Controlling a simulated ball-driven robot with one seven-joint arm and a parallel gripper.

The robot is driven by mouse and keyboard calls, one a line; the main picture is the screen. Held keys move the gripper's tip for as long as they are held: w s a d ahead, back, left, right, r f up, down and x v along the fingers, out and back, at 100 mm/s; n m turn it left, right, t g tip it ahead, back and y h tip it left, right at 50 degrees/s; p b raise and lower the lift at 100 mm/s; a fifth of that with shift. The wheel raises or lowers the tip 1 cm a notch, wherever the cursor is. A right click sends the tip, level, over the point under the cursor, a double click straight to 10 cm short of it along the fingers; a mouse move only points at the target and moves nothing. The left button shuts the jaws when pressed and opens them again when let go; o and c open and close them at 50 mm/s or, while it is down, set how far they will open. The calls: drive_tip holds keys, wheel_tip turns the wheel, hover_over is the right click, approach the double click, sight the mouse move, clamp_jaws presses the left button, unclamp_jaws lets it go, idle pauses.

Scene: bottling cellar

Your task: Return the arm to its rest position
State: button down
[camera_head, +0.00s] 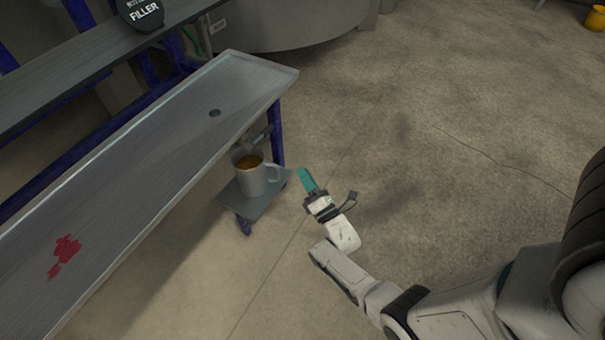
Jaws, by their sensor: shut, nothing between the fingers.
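My arm reaches in from the lower right, bent at several joints. A light grey mug (257,181) with a brown drink in it stands upright on the shelf, apart from my gripper.
A long metal tray table (150,145) with a drain hole and a red stain (65,254) fills the left. Blue legs (276,133) hold it up. A dark round part marked FILLER (143,14) is at the top.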

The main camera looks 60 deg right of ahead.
idle(0.5)
drive_tip(key=a+f+m+g+y+p, duration=0.2)
drive_tip(key=a+m+g+y, duration=0.5)
drive_tip(key=a+m+g, duration=0.3)
drive_tip(key=s+a+r+m+g+y, duration=0.1)
drive_tip(key=s+a+r+m+g, duration=0.2)
drive_tip(key=s, duration=0.3)
drive_tip(key=s+a+r+m+g+y+p, duration=0.1)
drive_tip(key=s+a+r+m+g, duration=0.25)
drive_tip(key=s, duration=0.35)
drive_tip(key=s+a+r+m+g, duration=0.2)
drive_tip(key=s+r+m, duration=0.15)
drive_tip(key=s, duration=0.25)
wheel_tip(320, 180, up, 37)
drive_tip(key=p, duration=3.8)
drive_tip(key=shift+w, duration=0.15)
drive_tip(key=shift+f, duration=0.1)
